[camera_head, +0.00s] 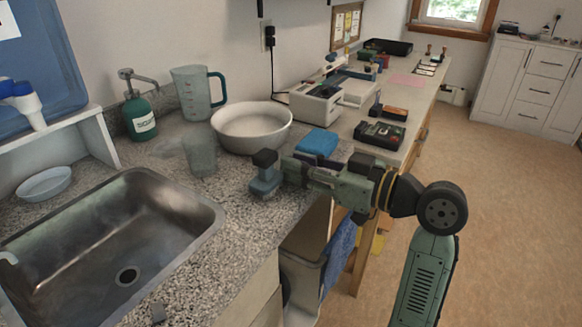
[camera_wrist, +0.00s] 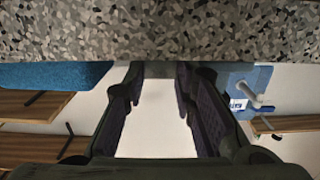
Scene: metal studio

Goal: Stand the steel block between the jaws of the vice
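My gripper (camera_head: 286,168) reaches in from the right over the granite counter, pointing left. A dark grey block (camera_head: 265,157), which looks like the steel block, is at its fingertips. In the wrist view the two fingers (camera_wrist: 160,82) are apart, and a plain grey face of the block (camera_wrist: 160,69) spans the gap between their tips. The small blue-grey vice (camera_head: 265,182) stands on the counter just below the block in the head view. I cannot tell whether the block touches the vice. The vice jaws are hidden or too small to make out.
A blue folded cloth or sponge (camera_head: 318,142) lies behind my gripper. A white basin (camera_head: 252,126), a clear cup (camera_head: 199,155) and a measuring jug (camera_head: 196,92) stand behind the vice. The steel sink (camera_head: 110,240) is at left. The counter in front of the vice is bare.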

